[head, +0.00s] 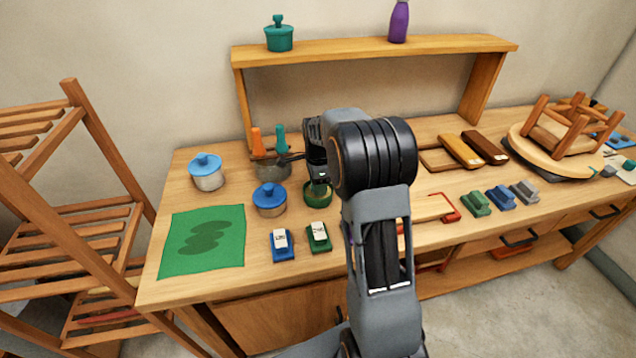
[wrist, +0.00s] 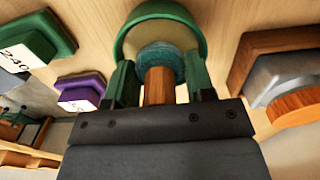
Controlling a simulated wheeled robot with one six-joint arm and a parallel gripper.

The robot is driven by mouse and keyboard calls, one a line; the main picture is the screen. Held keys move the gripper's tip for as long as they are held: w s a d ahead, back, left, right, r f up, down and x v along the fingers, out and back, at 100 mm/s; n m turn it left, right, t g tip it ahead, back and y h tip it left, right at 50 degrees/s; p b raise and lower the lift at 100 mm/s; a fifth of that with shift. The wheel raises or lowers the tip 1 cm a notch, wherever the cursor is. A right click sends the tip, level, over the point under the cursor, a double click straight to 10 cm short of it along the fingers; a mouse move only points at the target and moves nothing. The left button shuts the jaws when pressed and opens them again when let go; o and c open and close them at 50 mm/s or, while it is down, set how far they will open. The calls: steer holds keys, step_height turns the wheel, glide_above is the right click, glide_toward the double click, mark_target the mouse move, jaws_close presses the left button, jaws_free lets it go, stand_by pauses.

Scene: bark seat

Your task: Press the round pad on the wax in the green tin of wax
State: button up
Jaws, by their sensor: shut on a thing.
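The green tin (head: 319,200) stands open on the bench under my gripper in the head view. In the wrist view its green rim (wrist: 158,9) surrounds pale wax (wrist: 190,31). My gripper (wrist: 160,84) is shut on the wooden handle of the round pad (wrist: 157,54), with one finger on each side. The pad is teal and shows within the mouth of the tin. I cannot tell whether its face touches the wax. In the head view my gripper (head: 318,181) points down at the tin, and the pad is mostly hidden.
Blue (head: 282,246) and green (head: 318,238) labelled blocks lie in front. A green cloth (head: 205,240) lies left. A shelf (head: 380,48) spans the back. My arm hides part of the bench.

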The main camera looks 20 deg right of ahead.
steer(key=shift+f, duration=0.55)
stand_by(1.3)
steer(key=shift+r, duration=0.1)
steer(key=shift+r+p, duration=2.45)
steer(key=shift+r, duration=1)
